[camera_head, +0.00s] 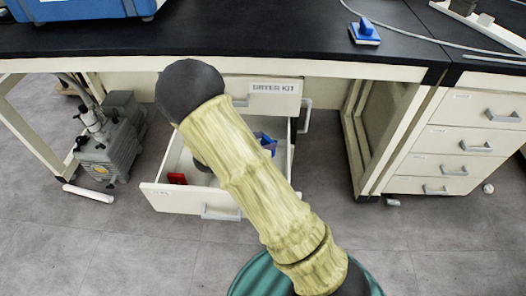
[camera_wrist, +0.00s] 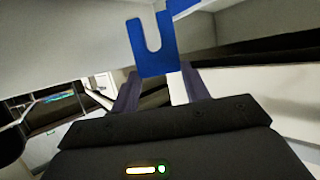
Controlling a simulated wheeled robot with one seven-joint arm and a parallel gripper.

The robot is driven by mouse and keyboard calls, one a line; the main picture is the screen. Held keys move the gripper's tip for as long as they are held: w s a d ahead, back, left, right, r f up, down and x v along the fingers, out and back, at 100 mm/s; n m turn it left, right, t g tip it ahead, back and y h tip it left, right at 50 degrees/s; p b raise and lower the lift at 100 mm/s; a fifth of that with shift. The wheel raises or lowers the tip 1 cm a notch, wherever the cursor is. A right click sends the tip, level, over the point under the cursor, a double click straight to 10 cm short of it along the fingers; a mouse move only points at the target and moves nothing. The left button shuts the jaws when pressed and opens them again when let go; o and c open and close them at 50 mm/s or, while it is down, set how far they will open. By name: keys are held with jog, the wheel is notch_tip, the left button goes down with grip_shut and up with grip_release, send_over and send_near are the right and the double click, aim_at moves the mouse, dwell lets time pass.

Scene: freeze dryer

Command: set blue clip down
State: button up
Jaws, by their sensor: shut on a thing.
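In the wrist view, my gripper (camera_wrist: 160,86) is shut on a blue clip (camera_wrist: 158,64). The clip is a flat U-shaped piece standing out beyond the fingertips with its prongs pointing away. A second patch of blue (camera_wrist: 186,5) shows at the top edge; I cannot tell what it is. In the head view, my arm crosses the open drawer and hides most of the gripper. Something blue (camera_head: 266,141) shows beside my arm at the drawer's right side; I cannot tell whether it is the held clip or another piece.
The open white drawer (camera_head: 167,204), below the "DRYER KIT" label (camera_head: 274,88), holds a red piece (camera_head: 177,179) at its left. A blue object on a white pad (camera_head: 365,34) sits on the black bench top (camera_head: 270,35). A grey pump (camera_head: 112,140) stands on the floor at left.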

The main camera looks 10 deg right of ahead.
notch_tip(320, 180, down, 5)
jog(key=shift+r+b, duration=0.2)
jog(key=shift+b, duration=0.8)
jog(key=shift+f, duration=0.1)
jog(key=o, duration=0.9)
jog(key=shift+o, duration=0.2)
jog(key=shift+a+r, duration=0.2)
jog(key=shift+r, duration=0.15)
jog(key=p+v, duration=0.3)
jog(key=v, duration=0.4)
jog(key=shift+p, duration=0.3)
